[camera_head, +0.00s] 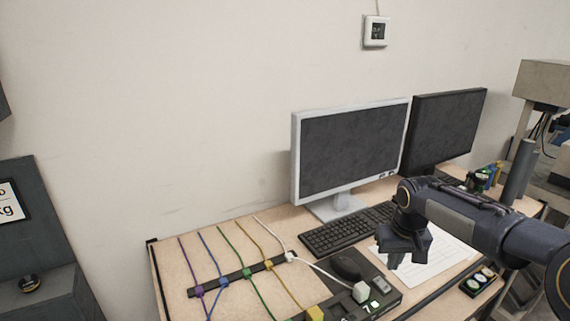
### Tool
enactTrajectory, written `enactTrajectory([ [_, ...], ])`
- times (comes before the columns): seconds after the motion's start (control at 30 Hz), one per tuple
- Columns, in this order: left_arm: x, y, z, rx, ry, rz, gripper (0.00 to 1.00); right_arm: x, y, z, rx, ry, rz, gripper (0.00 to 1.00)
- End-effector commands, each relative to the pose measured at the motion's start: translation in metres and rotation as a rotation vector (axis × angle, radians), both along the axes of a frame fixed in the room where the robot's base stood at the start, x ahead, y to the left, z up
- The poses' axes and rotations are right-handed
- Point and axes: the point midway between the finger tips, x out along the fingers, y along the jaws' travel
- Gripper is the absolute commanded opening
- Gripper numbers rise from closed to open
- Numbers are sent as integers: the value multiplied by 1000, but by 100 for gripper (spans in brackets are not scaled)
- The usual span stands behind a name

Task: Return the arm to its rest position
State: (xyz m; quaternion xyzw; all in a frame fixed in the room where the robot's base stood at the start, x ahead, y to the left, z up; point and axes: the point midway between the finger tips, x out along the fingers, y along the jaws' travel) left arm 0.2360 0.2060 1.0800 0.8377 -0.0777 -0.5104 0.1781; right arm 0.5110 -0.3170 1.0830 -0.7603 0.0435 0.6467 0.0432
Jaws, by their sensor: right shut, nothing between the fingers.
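My right arm comes in from the right edge over the desk (180,291). My right gripper (402,262) hangs at the end of that arm, pointing down above the white paper sheet (440,262). It is shut and holds nothing. It hides part of the sheet and lies in front of the keyboard's right end. My left gripper does not show in the head view.
A white-framed monitor (350,145) and a black monitor (443,128) stand at the back. A keyboard (345,229), a mouse (346,264) and several coloured cables on a black strip (235,277) lie on the desk. A machine (540,85) stands at right.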

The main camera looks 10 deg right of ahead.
Motion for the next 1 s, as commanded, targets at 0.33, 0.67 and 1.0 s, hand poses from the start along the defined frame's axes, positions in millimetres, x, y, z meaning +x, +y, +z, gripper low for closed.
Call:
enactTrajectory([
  [0.33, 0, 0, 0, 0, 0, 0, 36, -159, 51, 42, 130, -167, 26, 0],
  [0.67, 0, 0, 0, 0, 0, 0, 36, -264, 103, 5, 319, -315, 7, 0],
  [1.0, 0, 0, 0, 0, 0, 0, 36, -274, 110, -2, 347, -334, 5, 0],
])
